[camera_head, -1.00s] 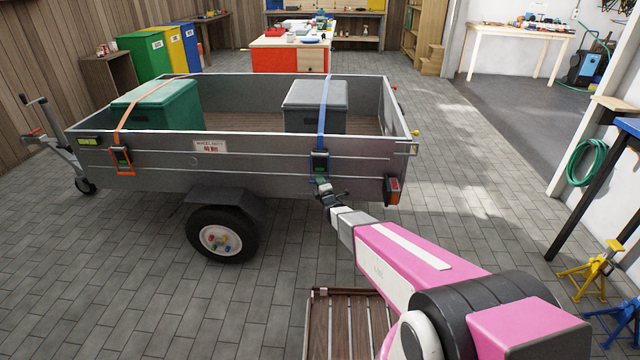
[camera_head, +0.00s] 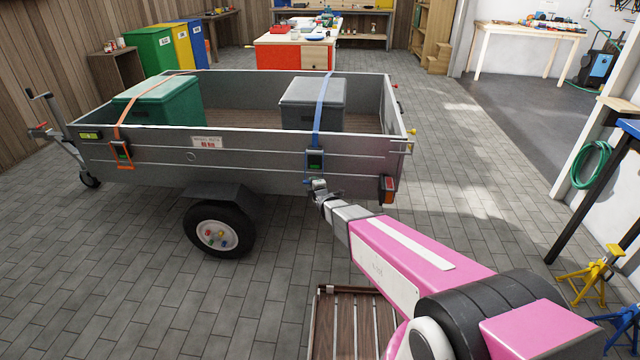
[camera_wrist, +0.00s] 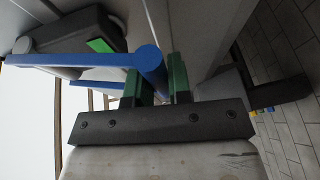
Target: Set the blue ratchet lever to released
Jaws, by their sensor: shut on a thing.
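The blue ratchet (camera_head: 315,160) hangs on the near side wall of the trailer, below the blue strap (camera_head: 321,115) that crosses the grey box. Its blue lever (camera_wrist: 75,61) sticks out from the dark ratchet body (camera_wrist: 85,30), which has a green patch, in the wrist view. My gripper (camera_head: 317,186) is at the trailer side, just below the ratchet body. In the wrist view its green-tipped fingers (camera_wrist: 162,82) are closed around the crossbar at the lever's outer end. Part of the grip is hidden behind the rounded blue end.
The grey trailer (camera_head: 250,165) holds a green box (camera_head: 160,100) and a grey box (camera_head: 312,103). An orange ratchet (camera_head: 121,153) hangs farther left. The trailer wheel (camera_head: 218,230) is left of my arm, and a red tail light (camera_head: 388,188) is to the right.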

